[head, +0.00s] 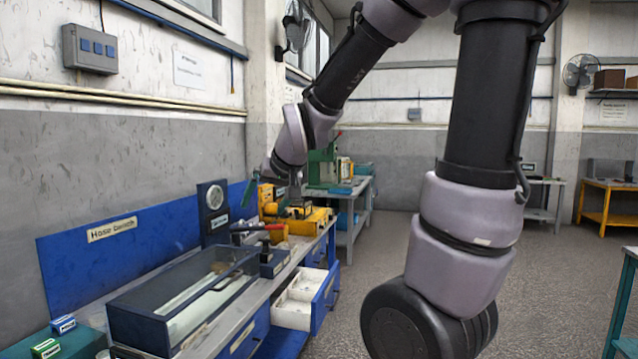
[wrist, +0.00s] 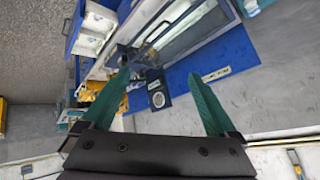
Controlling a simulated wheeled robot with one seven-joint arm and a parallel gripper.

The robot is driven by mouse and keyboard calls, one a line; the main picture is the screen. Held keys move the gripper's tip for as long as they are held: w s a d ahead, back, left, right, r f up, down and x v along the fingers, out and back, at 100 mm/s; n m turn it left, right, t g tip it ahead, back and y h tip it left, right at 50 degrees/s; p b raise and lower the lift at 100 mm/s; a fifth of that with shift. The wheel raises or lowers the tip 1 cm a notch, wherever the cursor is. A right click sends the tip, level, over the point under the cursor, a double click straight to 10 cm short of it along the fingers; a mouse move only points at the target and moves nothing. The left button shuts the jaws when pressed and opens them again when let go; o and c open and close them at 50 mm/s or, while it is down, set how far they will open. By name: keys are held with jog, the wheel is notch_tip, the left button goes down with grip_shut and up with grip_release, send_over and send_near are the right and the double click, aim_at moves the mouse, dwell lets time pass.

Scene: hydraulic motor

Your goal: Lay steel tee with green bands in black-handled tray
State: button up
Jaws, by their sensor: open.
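My gripper (wrist: 158,76) is open, its two green fingers spread wide with nothing between them. In the head view my gripper (head: 283,197) is small, high over the far end of the hose bench, near yellow equipment (head: 310,221). In the wrist view the bench lies beyond the fingertips, at a distance. I cannot make out a steel tee with green bands in either view. I cannot identify a black-handled tray either.
A glass-topped case (head: 185,305) fills the near bench. A drawer (head: 297,302) with white compartments stands open at the bench front. Open floor (head: 385,240) lies to the right.

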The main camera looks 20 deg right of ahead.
jog(key=s+d+r+m, duration=0.1)
jog(key=s+d+r, duration=0.2)
jog(key=s, duration=0.5)
jog(key=s+d+r+m+g, duration=0.1)
jog(key=s+d+r, duration=0.2)
jog(key=s, duration=0.5)
jog(key=shift+d+r+m, duration=0.2)
jog(key=shift+r+m, duration=0.05)
jog(key=shift+m, duration=0.15)
